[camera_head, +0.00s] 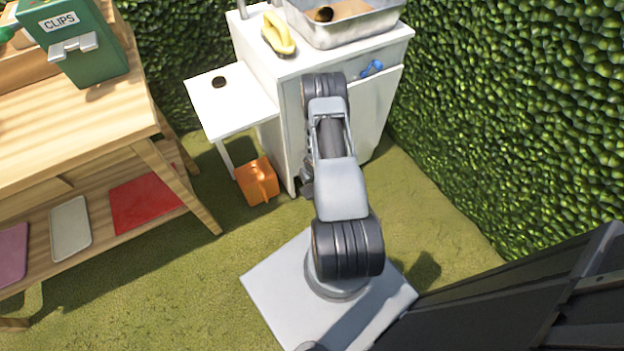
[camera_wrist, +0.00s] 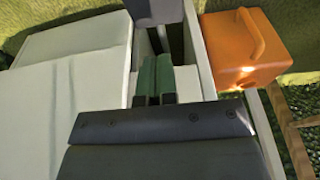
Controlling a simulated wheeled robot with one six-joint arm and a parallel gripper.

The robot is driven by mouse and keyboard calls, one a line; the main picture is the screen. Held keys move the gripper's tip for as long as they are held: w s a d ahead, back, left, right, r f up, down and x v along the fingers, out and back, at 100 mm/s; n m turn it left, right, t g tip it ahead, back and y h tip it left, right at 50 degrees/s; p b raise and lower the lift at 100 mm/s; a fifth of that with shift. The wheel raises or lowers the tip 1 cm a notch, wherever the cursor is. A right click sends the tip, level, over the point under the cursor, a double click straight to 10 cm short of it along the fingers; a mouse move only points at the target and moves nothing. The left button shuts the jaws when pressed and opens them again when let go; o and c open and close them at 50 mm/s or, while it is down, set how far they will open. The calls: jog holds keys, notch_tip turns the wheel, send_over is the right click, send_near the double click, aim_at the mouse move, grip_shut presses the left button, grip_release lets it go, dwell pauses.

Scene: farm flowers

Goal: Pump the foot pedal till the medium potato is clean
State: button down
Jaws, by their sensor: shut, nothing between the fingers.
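A dark brown potato-like lump (camera_head: 323,14) lies in the metal sink basin (camera_head: 345,34) on the white cabinet. A second small dark lump (camera_head: 219,82) lies on the white side shelf. I cannot tell from the picture which is the medium potato. My gripper (camera_wrist: 157,76) is shut and empty, its green fingertips together, low beside the white cabinet. In the head view my arm hides most of it. I cannot make out the foot pedal for sure; a grey piece (camera_wrist: 152,10) shows just beyond the fingertips.
An orange box with a handle (camera_head: 257,181) stands on the grass under the side shelf; it also shows right of the fingers in the wrist view (camera_wrist: 240,50). A yellow brush-like thing (camera_head: 278,34) lies on the cabinet. A wooden bench stands left, a hedge right.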

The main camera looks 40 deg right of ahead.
aim_at(310, 190)
jog(key=f+b, duration=0.1)
jog(key=f, duration=0.2)
jog(key=f+b, duration=0.1)
jog(key=f, duration=0.1)
jog(key=f+b, duration=0.1)
jog(key=f, duration=0.2)
jog(key=shift+w+f, duration=0.35)
jog(key=shift+s+f+b, duration=0.15)
jog(key=shift+f+b, duration=0.25)
jog(key=shift+f, duration=0.15)
jog(key=shift+f+b, duration=0.3)
notch_tip(310, 190, down, 6)
jog(key=s+b, duration=0.2)
jog(key=b, duration=0.3)
jog(key=shift+f+b, duration=0.25)
jog(key=shift+b, duration=0.05)
jog(key=shift+a, duration=0.15)
